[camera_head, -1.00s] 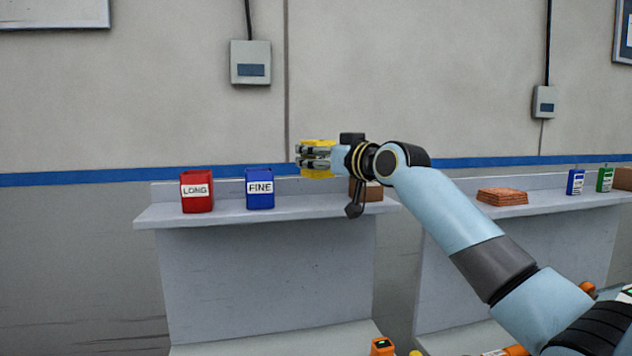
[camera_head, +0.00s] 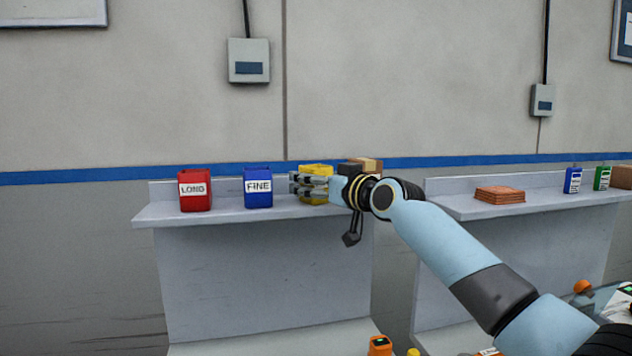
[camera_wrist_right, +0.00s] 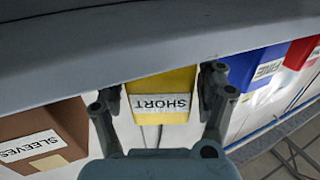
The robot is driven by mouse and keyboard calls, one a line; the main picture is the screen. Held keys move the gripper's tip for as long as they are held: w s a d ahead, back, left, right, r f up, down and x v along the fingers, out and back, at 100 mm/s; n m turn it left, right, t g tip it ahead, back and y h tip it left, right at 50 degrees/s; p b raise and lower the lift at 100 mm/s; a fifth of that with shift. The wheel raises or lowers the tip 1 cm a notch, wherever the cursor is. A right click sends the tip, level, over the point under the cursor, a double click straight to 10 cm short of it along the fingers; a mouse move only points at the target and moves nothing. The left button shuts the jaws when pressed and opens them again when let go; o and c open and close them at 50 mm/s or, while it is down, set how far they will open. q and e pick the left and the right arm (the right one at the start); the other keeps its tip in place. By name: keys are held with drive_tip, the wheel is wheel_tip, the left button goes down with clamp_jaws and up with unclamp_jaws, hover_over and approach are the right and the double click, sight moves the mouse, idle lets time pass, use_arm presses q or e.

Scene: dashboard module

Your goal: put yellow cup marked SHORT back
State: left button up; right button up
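The yellow cup (camera_head: 316,169) is at shelf height, just right of the blue FINE cup, on the left shelf unit (camera_head: 240,212). My left gripper is not in view.
The red LONG cup (camera_head: 195,190) and blue FINE cup (camera_head: 258,187) stand to the left. A brown box (camera_head: 370,163), labelled SLEEVES in the right wrist view (camera_wrist_right: 45,133), stands beside the yellow cup. A second shelf (camera_head: 545,200) at right holds small packs and boxes.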

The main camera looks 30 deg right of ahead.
drive_tip(key=shift+s+r, duration=0.1)
drive_tip(key=shift+r, duration=0.05)
drive_tip(key=s+d, duration=0.1)
drive_tip(key=s, duration=1)
drive_tip(key=shift+s+d, duration=0.3)
drive_tip(key=shift+s, duration=0.05)
